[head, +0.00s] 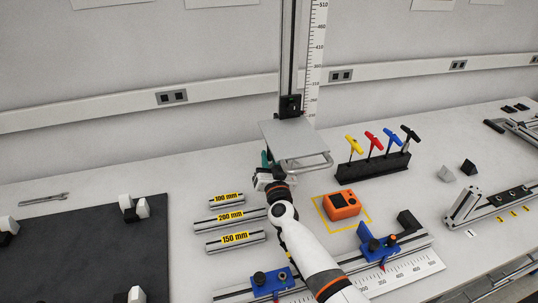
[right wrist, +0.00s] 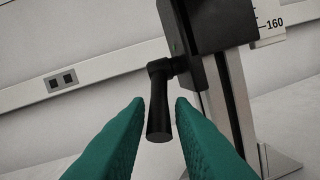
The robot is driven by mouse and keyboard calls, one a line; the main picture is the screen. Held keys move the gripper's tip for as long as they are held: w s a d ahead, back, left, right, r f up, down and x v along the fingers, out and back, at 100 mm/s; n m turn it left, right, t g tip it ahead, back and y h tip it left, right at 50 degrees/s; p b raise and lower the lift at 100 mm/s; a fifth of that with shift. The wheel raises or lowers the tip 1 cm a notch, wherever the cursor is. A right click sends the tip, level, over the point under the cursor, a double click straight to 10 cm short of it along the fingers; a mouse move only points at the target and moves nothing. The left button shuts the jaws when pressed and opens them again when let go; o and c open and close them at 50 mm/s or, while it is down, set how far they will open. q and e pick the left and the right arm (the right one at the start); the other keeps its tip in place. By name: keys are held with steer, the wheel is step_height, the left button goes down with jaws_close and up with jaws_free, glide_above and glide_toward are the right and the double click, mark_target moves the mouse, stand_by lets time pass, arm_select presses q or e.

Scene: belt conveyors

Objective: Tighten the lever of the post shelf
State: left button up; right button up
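The post shelf is a grey plate (head: 285,135) with a black carriage (head: 290,106) on a dark upright post (head: 288,50). In the right wrist view its lever (right wrist: 158,112) is a black handle hanging down from a pivot on the black clamp block (right wrist: 190,25). My right gripper (head: 266,160) is beside the left edge of the plate. In the right wrist view its green fingers (right wrist: 159,103) are open, one on each side of the lever, with visible gaps. The head view does not show the lever. My left gripper is not in view.
A rack of coloured T-handle tools (head: 372,168) and an orange device (head: 341,206) stand to the right. Labelled metal bars (head: 230,217) lie left of my right arm. A clamping rail with a blue block (head: 375,243) is in front. A dark mat (head: 80,240) lies left.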

mark_target(270, 157)
steer(key=s+p, duration=0.3)
steer(key=s, duration=0.3)
steer(key=shift+s+d+f, duration=0.2)
steer(key=shift+d+f, duration=0.1)
